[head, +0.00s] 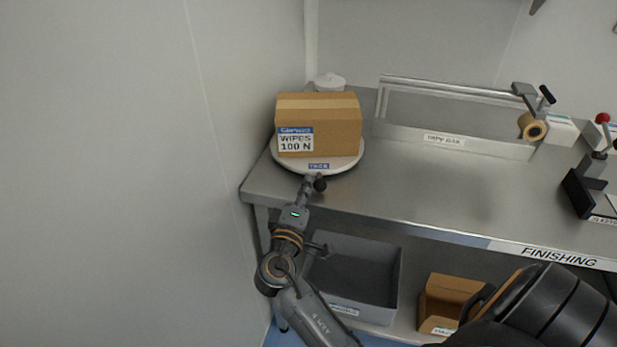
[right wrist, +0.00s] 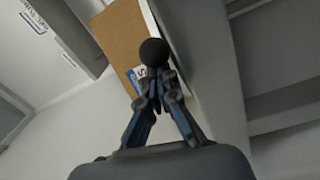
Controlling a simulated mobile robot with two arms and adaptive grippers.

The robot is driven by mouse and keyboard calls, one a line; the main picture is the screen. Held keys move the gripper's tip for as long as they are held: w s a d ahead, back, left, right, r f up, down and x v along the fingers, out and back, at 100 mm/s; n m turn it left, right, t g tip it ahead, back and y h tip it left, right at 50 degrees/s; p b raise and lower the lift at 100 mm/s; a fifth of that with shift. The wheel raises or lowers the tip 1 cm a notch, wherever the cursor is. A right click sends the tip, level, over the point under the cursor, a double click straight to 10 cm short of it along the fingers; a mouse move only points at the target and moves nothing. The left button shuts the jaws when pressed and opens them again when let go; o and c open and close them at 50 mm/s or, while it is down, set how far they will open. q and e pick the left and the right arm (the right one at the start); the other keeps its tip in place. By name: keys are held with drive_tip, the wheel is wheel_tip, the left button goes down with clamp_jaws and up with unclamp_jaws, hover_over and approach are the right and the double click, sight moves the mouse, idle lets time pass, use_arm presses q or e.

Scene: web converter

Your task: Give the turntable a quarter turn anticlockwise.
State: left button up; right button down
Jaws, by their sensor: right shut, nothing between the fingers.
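The turntable (head: 345,165) is a round white disc with a small blue label on its front edge, at the left end of the steel bench. A cardboard box (head: 335,130) marked WIPES 100 N stands on it and hides most of its top. A black ball knob (head: 320,184) shows at the disc's front; it also shows in the right wrist view (right wrist: 154,51). My right gripper (head: 311,181) is shut and empty at the front edge of the disc. Its fingertips (right wrist: 157,76) are right by the knob; I cannot tell whether they touch. My left gripper is not in view.
A wall stands close on the left. A white lidded pot (head: 329,82) is behind the box. A long metal-framed bar unit (head: 455,140) with a tape roll (head: 532,127) stands at the back. The bench middle (head: 450,185) is clear. A grey bin (head: 355,275) sits below.

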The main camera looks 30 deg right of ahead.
sight(324, 188)
drive_tip(key=shift+f, duration=0.1)
drive_tip(key=shift+w+f, duration=0.1)
drive_tip(key=shift+w, duration=0.15)
drive_tip(key=shift+a, duration=0.15)
drive_tip(key=shift+s+d+n, duration=0.3)
drive_tip(key=shift+s+d, duration=0.05)
drive_tip(key=shift+d, duration=0.1)
drive_tip(key=s+d, duration=0.1)
drive_tip(key=s+d+n+t+y, duration=0.1)
drive_tip(key=shift+d+t+y, duration=0.3)
drive_tip(key=shift+s+d, duration=0.1)
drive_tip(key=shift+d, duration=0.1)
drive_tip(key=shift+a, duration=0.1)
use_arm(q)
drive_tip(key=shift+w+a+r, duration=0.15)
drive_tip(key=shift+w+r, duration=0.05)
drive_tip(key=shift+p, duration=0.3)
use_arm(e)
drive_tip(key=shift+w, duration=0.2)
